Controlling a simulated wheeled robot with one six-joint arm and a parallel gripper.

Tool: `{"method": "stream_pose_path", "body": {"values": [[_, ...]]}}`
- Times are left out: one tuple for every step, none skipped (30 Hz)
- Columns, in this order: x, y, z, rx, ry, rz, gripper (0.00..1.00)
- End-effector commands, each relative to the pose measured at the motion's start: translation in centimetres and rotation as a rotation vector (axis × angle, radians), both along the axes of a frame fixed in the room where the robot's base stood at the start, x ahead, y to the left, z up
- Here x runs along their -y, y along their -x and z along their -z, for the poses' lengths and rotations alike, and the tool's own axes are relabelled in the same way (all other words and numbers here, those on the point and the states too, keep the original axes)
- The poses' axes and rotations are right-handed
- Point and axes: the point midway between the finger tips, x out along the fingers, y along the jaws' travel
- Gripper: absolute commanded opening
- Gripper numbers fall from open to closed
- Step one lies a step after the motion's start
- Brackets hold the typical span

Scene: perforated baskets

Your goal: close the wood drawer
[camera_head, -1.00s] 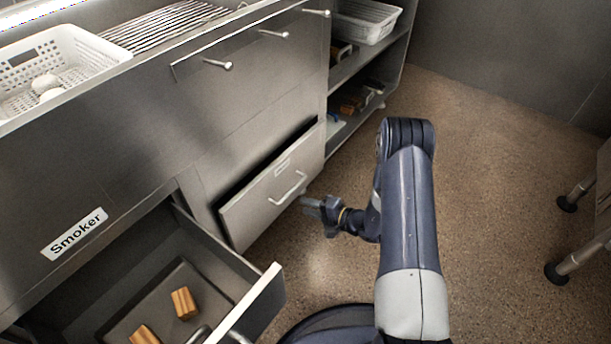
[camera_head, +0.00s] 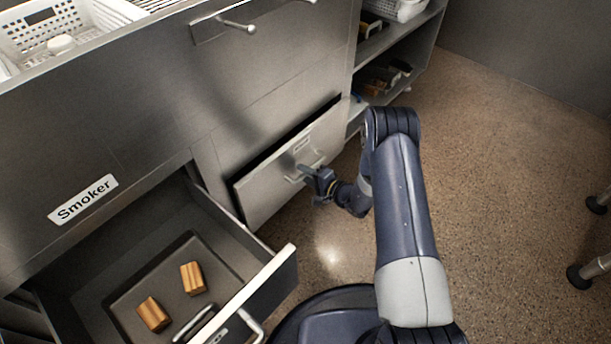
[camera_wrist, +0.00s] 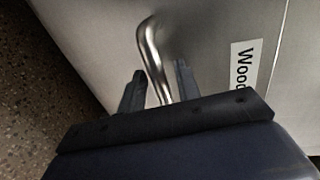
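The wood drawer (camera_head: 296,167) is a grey metal front standing slightly out from the cabinet, with a dark gap along its top edge. In the wrist view its front (camera_wrist: 205,40) carries a label reading "Wood" (camera_wrist: 243,68). Its bar handle (camera_wrist: 152,52) runs down between the two fingers of my gripper (camera_wrist: 158,85), which are apart on either side of it. In the head view my gripper (camera_head: 312,178) is right at the handle, partly covering it. I cannot see either finger pressing on the bar.
The lower-left drawer (camera_head: 272,275), under the "Smoker" label (camera_head: 83,199), stands wide open with a tray (camera_head: 125,297) and wood blocks (camera_head: 192,278) inside. White baskets (camera_head: 88,20) sit on the counter. Shelves (camera_head: 400,62) stand at the back right.

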Motion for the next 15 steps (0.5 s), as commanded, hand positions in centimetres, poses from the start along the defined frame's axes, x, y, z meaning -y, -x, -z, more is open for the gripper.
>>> {"method": "stream_pose_path", "body": {"values": [[-0.11, -0.08, 0.04, 0.000, 0.000, 0.000, 0.32], [-0.13, -0.10, 0.02, -0.001, -0.001, 0.000, 0.32], [-0.14, -0.12, 0.02, -0.001, -0.001, 0.000, 0.32], [-0.14, -0.12, 0.01, -0.001, -0.001, 0.000, 0.32], [-0.13, -0.11, 0.01, -0.001, -0.001, 0.000, 0.32], [-0.13, -0.12, 0.00, -0.001, -0.001, 0.000, 0.32], [-0.12, -0.11, -0.01, -0.001, -0.001, 0.000, 0.32], [-0.12, -0.11, -0.01, -0.001, -0.001, 0.000, 0.32], [-0.12, -0.11, -0.01, -0.001, -0.001, 0.000, 0.29], [-0.11, -0.10, 0.00, -0.001, -0.001, 0.000, 0.27], [-0.11, -0.10, 0.00, 0.000, 0.000, 0.000, 0.24], [-0.11, -0.10, 0.00, 0.000, 0.000, 0.000, 0.21], [-0.11, -0.10, 0.00, 0.000, 0.000, 0.000, 0.19], [-0.11, -0.10, 0.00, 0.000, 0.000, 0.000, 0.16], [-0.11, -0.10, 0.00, 0.000, 0.000, 0.000, 0.13]]}}
